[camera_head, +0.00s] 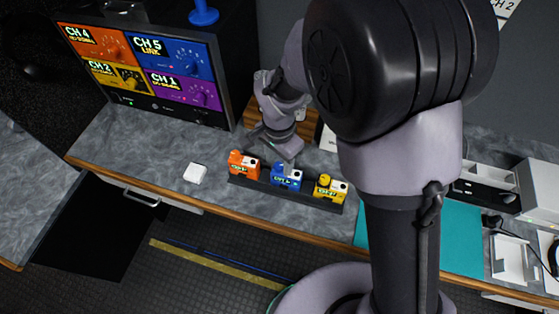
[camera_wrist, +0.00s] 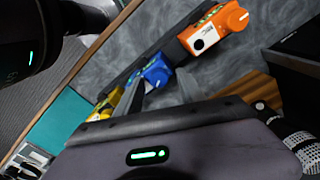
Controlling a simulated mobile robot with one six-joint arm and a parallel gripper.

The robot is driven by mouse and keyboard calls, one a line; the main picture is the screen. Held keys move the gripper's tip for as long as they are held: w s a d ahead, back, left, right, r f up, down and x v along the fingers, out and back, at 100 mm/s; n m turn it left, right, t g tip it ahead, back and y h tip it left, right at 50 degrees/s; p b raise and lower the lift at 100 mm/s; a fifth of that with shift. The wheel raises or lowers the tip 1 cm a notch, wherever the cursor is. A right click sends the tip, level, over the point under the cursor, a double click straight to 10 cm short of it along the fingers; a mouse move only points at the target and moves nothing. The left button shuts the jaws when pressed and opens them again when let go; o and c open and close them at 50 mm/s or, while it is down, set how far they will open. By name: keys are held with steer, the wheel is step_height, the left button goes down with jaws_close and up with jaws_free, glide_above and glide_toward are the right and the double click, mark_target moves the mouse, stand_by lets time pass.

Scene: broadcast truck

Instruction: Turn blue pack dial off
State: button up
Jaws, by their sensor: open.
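The blue pack (camera_head: 286,178) sits in the middle of a dark tray (camera_head: 248,184) on the counter, between an orange pack (camera_head: 243,165) and a yellow pack (camera_head: 330,188). In the wrist view the blue pack (camera_wrist: 156,70) shows just beyond my fingers. My gripper (camera_head: 288,152) is open and empty, pointing down just behind the blue pack in the head view. The wrist view shows my gripper (camera_wrist: 160,90) close to the blue pack; contact cannot be told. The blue pack's dial is partly hidden and its setting is too small to read.
A monitor (camera_head: 150,75) with coloured channel panels stands at the back left. A white square item (camera_head: 195,173) lies left of the tray. A wooden block (camera_head: 306,126) stands behind my gripper. A teal mat (camera_head: 460,240) lies to the right. The counter's front edge is close to the tray.

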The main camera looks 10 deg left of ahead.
steer(key=shift+f, duration=0.15)
jaws_close()
steer(key=shift+n, duration=0.3)
